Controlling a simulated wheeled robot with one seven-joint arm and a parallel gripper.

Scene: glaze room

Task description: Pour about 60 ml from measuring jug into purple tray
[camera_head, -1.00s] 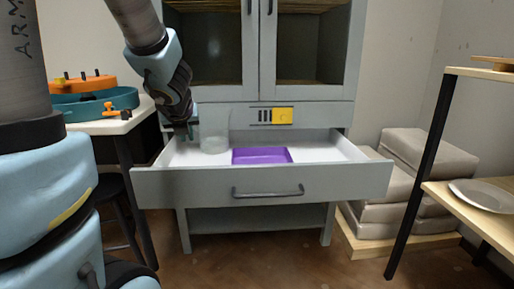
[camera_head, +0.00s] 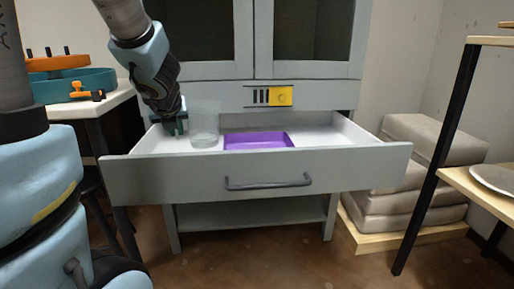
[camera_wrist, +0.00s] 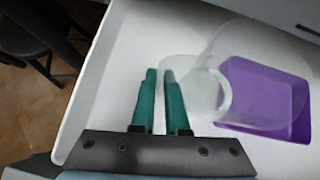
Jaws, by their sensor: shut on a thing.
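The clear measuring jug (camera_head: 205,128) looks upright at the left side of the open drawer; I cannot tell whether its base touches the drawer floor. In the wrist view the see-through jug (camera_wrist: 236,50) overlaps the purple tray. The purple tray (camera_head: 258,140) lies flat in the drawer, just right of the jug, and also shows in the wrist view (camera_wrist: 290,95). My gripper (camera_head: 176,124) is at the jug's left side. Its green fingers (camera_wrist: 160,78) are shut on the jug at its handle side. The liquid level is not clear.
The pale drawer (camera_head: 345,132) is pulled out from the grey cabinet (camera_head: 300,97), with free floor right of the tray. A table with a teal tub (camera_head: 75,84) stands left. Stacked bags (camera_head: 425,145) and a wooden shelf (camera_head: 490,42) stand right.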

